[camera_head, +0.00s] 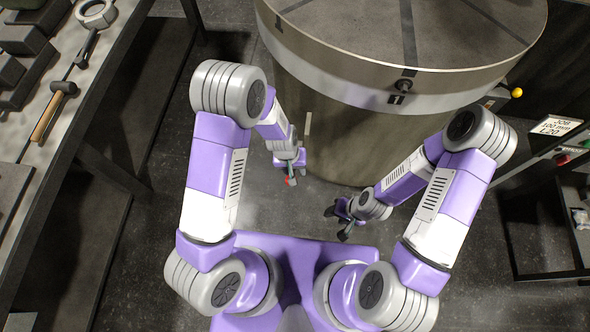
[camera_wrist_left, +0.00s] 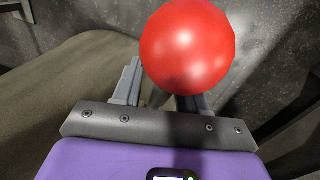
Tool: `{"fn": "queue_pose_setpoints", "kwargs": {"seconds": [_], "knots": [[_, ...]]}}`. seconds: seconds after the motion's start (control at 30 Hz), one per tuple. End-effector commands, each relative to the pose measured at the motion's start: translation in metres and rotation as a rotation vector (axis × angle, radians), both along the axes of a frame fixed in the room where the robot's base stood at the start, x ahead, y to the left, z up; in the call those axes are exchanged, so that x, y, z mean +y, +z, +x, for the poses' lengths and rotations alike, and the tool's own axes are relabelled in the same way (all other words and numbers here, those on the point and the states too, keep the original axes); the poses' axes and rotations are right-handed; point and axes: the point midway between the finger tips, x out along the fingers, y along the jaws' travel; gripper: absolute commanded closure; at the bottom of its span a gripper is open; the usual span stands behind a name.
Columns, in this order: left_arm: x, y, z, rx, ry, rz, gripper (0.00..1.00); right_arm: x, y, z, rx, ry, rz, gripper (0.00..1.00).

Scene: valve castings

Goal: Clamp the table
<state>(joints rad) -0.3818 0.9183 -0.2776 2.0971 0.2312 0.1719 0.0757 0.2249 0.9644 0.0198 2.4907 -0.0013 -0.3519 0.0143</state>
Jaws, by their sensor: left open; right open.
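The table (camera_head: 390,92) is a large round drum with a grey top, dark radial slots and a pale metal rim with numbered marks. A red ball knob (camera_wrist_left: 188,46) fills the upper middle of the left wrist view; a small red spot in the head view (camera_head: 291,181) appears to be it. My left gripper (camera_wrist_left: 160,92) is open, and the ball covers part of its right finger. I cannot tell whether the ball lies between the fingers. In the head view my left gripper (camera_head: 291,174) is low, left of the drum. My right gripper (camera_head: 341,220) is open and empty over the floor.
A bench (camera_head: 60,128) on the left holds a wooden-handled hammer (camera_head: 54,110), a ring (camera_head: 95,13) and dark blocks. On the right are a yellow knob (camera_head: 516,92), a job card (camera_head: 556,125) and a dark stand (camera_head: 545,274). Floor between is clear.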

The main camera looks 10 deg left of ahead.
Motion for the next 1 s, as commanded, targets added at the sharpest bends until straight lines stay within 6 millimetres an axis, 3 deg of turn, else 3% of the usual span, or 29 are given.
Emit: {"fn": "queue_pose_setpoints", "kwargs": {"seconds": [0.27,0.57,1.0], "knots": [[-0.0004,-0.0014,0.0005,-0.001,0.000,-0.001,0.58,0.0000,-0.0004,0.0000,0.000,0.000,0.000,0.52],[-0.0004,-0.0013,0.0005,-0.001,0.000,-0.001,1.00,0.0000,-0.0004,0.0000,0.000,0.000,0.000,0.52],[-0.0003,0.0033,0.0024,0.022,0.000,0.000,1.00,0.0000,0.0062,0.0000,0.000,0.000,0.000,0.52]]}}
